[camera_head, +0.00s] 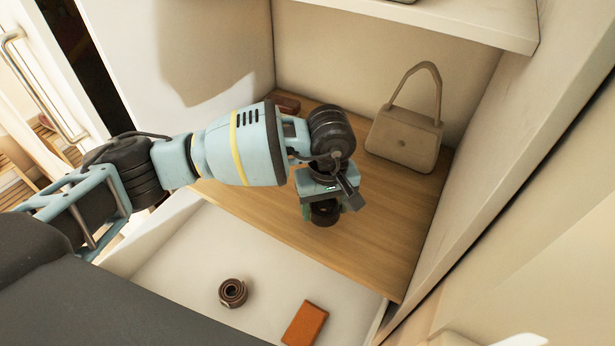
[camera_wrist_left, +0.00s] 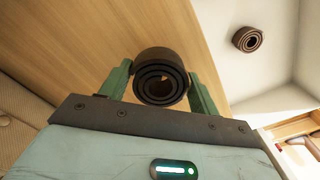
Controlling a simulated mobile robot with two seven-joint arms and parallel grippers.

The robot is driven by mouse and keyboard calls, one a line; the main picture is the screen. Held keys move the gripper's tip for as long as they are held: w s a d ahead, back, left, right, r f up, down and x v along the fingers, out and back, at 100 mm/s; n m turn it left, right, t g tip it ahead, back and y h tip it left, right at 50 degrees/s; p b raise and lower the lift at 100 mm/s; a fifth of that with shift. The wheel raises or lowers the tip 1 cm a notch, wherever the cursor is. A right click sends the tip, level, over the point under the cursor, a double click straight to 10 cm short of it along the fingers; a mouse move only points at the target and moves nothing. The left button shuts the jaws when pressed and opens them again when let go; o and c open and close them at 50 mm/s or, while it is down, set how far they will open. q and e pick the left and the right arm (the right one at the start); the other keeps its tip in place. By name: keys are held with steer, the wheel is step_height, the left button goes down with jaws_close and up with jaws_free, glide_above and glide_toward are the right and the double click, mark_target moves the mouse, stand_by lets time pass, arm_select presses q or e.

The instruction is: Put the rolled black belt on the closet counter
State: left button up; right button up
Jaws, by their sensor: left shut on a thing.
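The rolled black belt (camera_head: 324,214) is between the fingers of my left gripper (camera_head: 322,208), above or on the wooden closet counter (camera_head: 405,235). In the left wrist view the belt (camera_wrist_left: 161,76) shows its spiral end, with a green finger of my left gripper (camera_wrist_left: 158,86) on each side. The gripper is shut on it. I cannot tell whether the belt touches the counter. My right gripper is not in view.
A beige handbag (camera_head: 404,142) stands at the counter's back right. A dark brown item (camera_head: 287,104) is partly hidden behind my left arm. The white drawer (camera_head: 185,258) in front holds a rolled brown belt (camera_head: 232,292) and an orange wallet-like item (camera_head: 305,324). The counter's right front is clear.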

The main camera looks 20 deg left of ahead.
mark_target(329, 210)
arm_select(q)
steer(key=shift+w+d+f, duration=0.1)
steer(key=shift+w, duration=0.55)
steer(key=shift+w+d+f, duration=0.1)
steer(key=shift+w, duration=0.5)
steer(key=shift+f, duration=1.75)
steer(key=shift+f, duration=0.2)
steer(key=o, duration=1)
step_height(329, 210, up, 12)
steer(key=shift+s+a+r, duration=0.1)
steer(key=shift+r, duration=0.15)
